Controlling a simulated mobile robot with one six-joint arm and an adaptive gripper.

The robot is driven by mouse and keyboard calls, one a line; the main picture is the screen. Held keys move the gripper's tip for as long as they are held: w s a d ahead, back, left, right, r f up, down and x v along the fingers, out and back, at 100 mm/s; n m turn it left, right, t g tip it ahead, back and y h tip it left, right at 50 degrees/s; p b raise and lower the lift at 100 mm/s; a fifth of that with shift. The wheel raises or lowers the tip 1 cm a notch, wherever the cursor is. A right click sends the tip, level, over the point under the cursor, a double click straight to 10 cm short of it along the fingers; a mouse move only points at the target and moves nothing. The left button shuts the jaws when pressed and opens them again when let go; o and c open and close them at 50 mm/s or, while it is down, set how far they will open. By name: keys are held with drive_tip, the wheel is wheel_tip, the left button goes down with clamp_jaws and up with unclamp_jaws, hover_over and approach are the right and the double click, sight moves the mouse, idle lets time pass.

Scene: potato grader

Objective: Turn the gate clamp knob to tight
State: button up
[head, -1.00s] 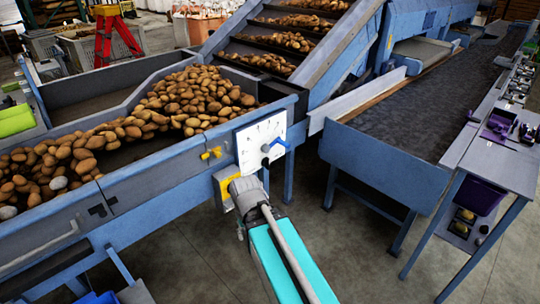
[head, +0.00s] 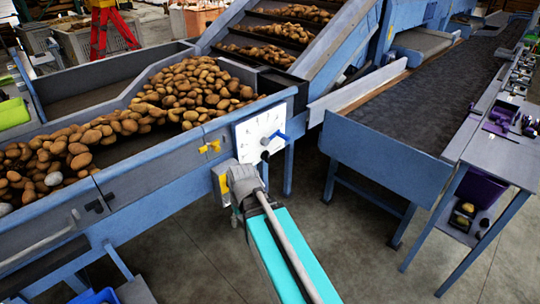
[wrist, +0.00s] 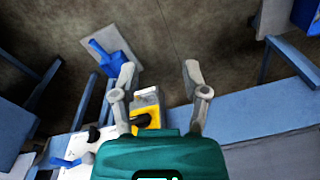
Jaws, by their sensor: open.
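A white scale panel (head: 249,138) stands on the blue hopper side in the head view, with a blue lever (head: 278,136) on it. A small black knob (head: 265,156) is at its lower edge; this may be the gate clamp knob, and its setting is unreadable. In the wrist view, the white panel (wrist: 78,146), a black knob (wrist: 93,133) and the blue lever (wrist: 65,162) are at lower left, outside the fingers. My gripper (wrist: 159,72) is open with nothing between its fingertips. In the head view my arm's end hides its fingers, just below the panel.
A yellow-and-grey box (wrist: 147,108) is close beside the left finger in the wrist view. A yellow handle (head: 210,147) is left of the panel. Potatoes (head: 190,90) fill the hopper. A dark conveyor (head: 410,120) is at right. Open floor (head: 330,235) lies between.

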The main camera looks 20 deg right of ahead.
drive_tip(key=w+d+f+n+t+y+b, duration=0.1)
drive_tip(key=w+d+f+b, duration=0.1)
drive_tip(key=w, duration=0.3)
drive_tip(key=w+d+f+n+t+y+b, duration=0.1)
drive_tip(key=w+d+f+y+b, duration=0.15)
drive_tip(key=w, duration=0.25)
drive_tip(key=n+t+b, duration=0.2)
drive_tip(key=t+b, duration=0.8)
drive_tip(key=b, duration=0.1)
approach(269, 153)
drive_tip(key=s+d, duration=0.2)
drive_tip(key=s, duration=0.1)
drive_tip(key=shift+a+r+y, duration=0.25)
drive_tip(key=shift+a+r, duration=0.05)
drive_tip(key=shift+r, duration=0.15)
drive_tip(key=shift+w, duration=0.1)
drive_tip(key=b+x, duration=0.5)
drive_tip(key=x, duration=0.8)
drive_tip(key=shift+w+a, duration=0.15)
drive_tip(key=shift+w, duration=0.25)
